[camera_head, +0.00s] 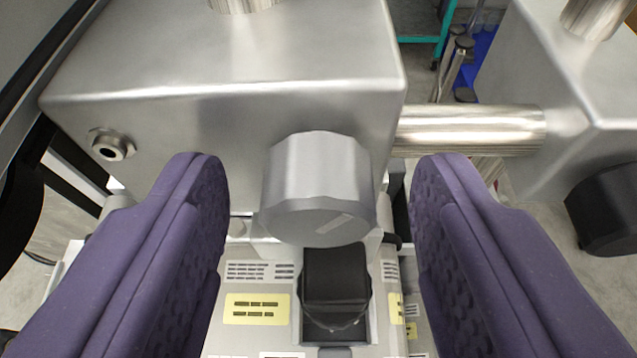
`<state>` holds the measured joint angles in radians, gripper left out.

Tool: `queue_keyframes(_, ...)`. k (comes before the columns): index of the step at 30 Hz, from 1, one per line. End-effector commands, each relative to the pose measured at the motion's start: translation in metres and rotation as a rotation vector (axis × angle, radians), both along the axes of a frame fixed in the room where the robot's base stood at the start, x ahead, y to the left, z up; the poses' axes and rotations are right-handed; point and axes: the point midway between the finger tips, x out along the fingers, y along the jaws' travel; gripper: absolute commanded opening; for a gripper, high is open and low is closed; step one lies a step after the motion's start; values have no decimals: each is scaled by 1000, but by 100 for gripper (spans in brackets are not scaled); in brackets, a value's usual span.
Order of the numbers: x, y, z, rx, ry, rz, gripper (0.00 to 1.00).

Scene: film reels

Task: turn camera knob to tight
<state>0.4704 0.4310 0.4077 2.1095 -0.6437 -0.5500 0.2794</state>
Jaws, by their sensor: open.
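The camera knob (318,188) is a silver, faceted knob sticking out of the front face of a grey metal block (240,100). A light mark shows on its end face, slanting up to the right. My gripper (320,165) has two purple padded fingers, spread wide, one on each side of the knob. There is a clear gap between each finger and the knob, wider on the right. The gripper holds nothing.
A metal rod (470,130) joins the block to a second grey block (585,90) at the right, which carries a black knob (605,208). Below is a light panel with yellow labels (257,309) and a black part (335,285). A round fitting (111,146) sits at left.

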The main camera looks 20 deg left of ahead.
Motion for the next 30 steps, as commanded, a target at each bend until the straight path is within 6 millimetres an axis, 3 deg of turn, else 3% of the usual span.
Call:
queue_keyframes(2, 0, 0, 0, 0, 0, 0, 57)
queue_keyframes(3, 0, 0, 0, 0, 0, 0, 52)
queue_keyframes(10, 0, 0, 0, 0, 0, 0, 1)
queue_keyframes(20, 0, -1, 3, 44, 15, 0, 1)
queue_keyframes(30, 0, -3, 7, 269, 92, -2, 1)
